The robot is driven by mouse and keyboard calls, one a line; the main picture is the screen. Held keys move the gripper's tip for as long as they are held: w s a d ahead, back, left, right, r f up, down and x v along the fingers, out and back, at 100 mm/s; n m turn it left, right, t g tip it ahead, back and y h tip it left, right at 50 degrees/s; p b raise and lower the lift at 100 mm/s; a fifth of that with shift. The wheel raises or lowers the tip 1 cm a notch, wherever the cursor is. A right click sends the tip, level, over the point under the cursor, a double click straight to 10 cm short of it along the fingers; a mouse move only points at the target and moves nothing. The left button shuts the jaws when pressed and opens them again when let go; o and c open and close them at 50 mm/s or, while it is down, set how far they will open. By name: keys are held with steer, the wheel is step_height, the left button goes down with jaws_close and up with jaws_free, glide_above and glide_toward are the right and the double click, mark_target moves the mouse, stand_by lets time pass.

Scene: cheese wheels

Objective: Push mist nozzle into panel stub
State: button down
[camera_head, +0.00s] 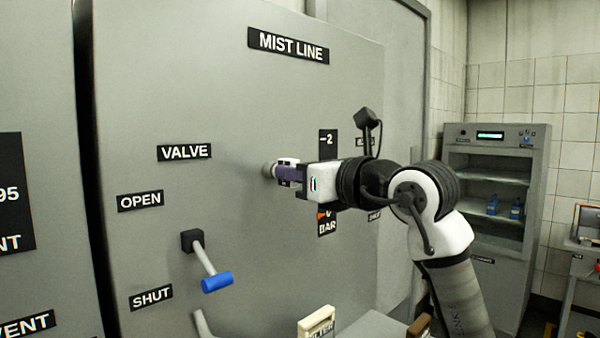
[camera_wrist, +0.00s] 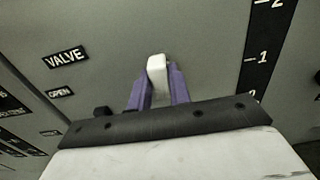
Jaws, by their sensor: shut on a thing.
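The fingers and nozzle hide the join, so I cannot tell how deep the nozzle sits.
A valve lever with a blue handle (camera_head: 217,282) slants down and right, below the gripper. A pressure scale (camera_head: 328,145) lies partly behind my arm. A cream block (camera_head: 317,322) stands at the bottom. A grey cabinet (camera_head: 495,140) with shelves is at the right.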

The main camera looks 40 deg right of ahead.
steer(key=shift+w, duration=0.25)
steer(key=c, duration=1.2)
jaws_free()
steer(key=s+d+b, duration=0.1)
steer(key=s+b, duration=0.2)
steer(key=s, duration=1)
steer(key=shift+s, duration=0.35)
steer(key=shift+s, duration=0.15)
